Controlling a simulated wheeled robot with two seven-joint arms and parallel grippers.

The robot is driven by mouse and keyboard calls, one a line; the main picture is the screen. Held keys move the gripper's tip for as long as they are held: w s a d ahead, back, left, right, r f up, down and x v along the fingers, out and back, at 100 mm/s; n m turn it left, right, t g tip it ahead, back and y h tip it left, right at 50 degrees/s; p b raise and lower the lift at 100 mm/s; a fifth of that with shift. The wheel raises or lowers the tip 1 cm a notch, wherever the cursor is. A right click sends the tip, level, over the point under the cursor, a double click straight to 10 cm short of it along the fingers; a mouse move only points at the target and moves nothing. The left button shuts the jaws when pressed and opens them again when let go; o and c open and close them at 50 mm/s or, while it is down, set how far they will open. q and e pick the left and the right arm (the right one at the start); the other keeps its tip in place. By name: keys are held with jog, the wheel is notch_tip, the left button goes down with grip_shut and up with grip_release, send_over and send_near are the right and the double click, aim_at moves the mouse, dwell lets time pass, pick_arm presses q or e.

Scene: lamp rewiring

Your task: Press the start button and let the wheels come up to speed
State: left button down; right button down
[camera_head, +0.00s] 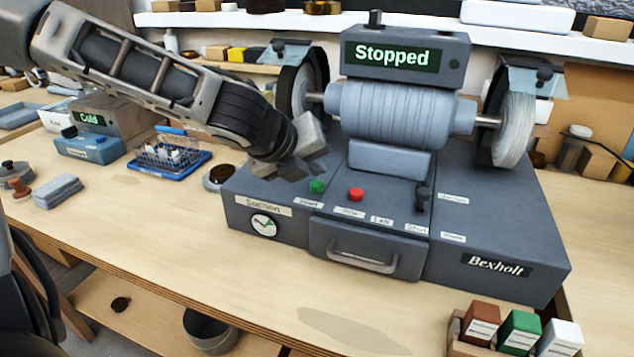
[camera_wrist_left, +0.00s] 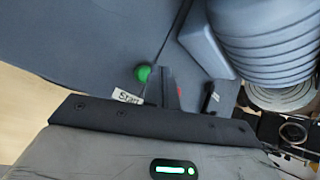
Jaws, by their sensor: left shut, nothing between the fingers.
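The grey bench grinder, labelled Bexholt, stands on the workbench, and its display (camera_head: 392,56) reads "Stopped". The green start button (camera_head: 317,186) sits on the front left of its base (camera_head: 500,215), above a Start label; it also shows in the left wrist view (camera_wrist_left: 143,74). A red button (camera_head: 356,194) is to its right. My left gripper (camera_head: 312,168) is shut and empty, its fingertips just above and behind the green button. In the wrist view the fingers (camera_wrist_left: 165,90) are beside the button; contact cannot be told. The left wheel (camera_head: 297,90) and right wheel (camera_head: 512,130) flank the motor. My right gripper is not in view.
A black lever (camera_head: 423,198) stands right of the red button. A drawer handle (camera_head: 362,260) projects from the base front. A blue tray (camera_head: 170,158) and a box reading "Cold" (camera_head: 90,118) are at left. A wooden box of coloured blocks (camera_head: 455,345) is at front right.

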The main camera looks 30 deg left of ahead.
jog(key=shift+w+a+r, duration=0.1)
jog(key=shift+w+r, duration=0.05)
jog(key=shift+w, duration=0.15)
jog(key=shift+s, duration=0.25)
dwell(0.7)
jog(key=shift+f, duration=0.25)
pick_arm(q)
jog(key=shift+f, duration=0.2)
jog(key=shift+f+b, duration=0.3)
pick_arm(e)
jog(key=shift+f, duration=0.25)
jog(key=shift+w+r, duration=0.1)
pick_arm(q)
jog(key=shift+f, duration=0.15)
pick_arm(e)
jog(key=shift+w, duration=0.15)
